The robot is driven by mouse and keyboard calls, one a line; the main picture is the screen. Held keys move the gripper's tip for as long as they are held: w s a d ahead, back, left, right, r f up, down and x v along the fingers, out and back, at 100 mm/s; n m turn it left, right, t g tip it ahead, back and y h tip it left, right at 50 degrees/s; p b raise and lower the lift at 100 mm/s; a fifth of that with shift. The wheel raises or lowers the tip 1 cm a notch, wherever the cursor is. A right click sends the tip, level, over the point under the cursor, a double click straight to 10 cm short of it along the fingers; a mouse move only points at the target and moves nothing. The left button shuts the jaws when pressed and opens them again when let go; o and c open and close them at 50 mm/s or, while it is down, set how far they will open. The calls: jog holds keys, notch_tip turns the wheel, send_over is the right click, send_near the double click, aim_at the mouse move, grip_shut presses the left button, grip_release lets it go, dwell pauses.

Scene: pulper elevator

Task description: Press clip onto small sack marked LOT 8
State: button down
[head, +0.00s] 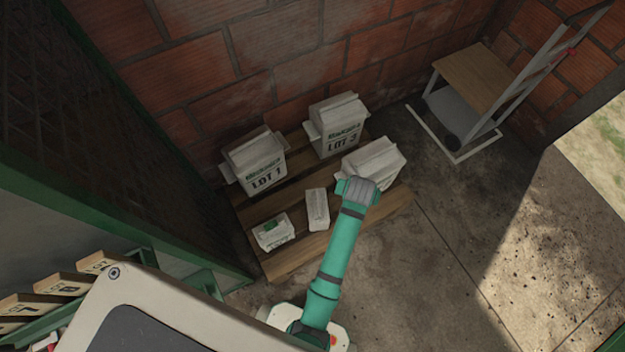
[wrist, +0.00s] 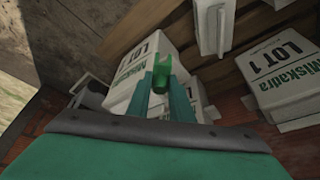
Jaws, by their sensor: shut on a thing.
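My gripper (head: 357,188) is over the right side of the pallet, in front of a large white sack (head: 378,157). In the wrist view my gripper (wrist: 160,82) is shut on a green clip (wrist: 160,56). Two small white sacks lie at the pallet's front, left of my gripper. One small sack (head: 317,208) shows no clip; a slim white sack also shows in the wrist view (wrist: 211,25). The other small sack (head: 273,233) has a green patch, perhaps a clip, on top. I cannot read LOT 8 on either.
A large LOT 1 sack (head: 262,166) and another large LOT sack (head: 338,128) stand at the back of the wooden pallet (head: 290,264). Brick walls close the back. A trolley (head: 470,105) stands at the right rear. Concrete floor (head: 430,270) is clear at right.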

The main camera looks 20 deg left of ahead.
jog(key=a+f+n, duration=0.2)
jog(key=a, duration=0.4)
jog(key=n+y, duration=0.2)
jog(key=n, duration=0.1)
send_over(317, 198)
jog(key=s, duration=0.1)
jog(key=shift+g, duration=0.3)
jog(key=shift+d+f, duration=0.2)
jog(key=shift+f, duration=1.55)
jog(key=shift+d+f, duration=0.15)
jog(key=shift+f, duration=1.6)
jog(key=shift+f, duration=1.4)
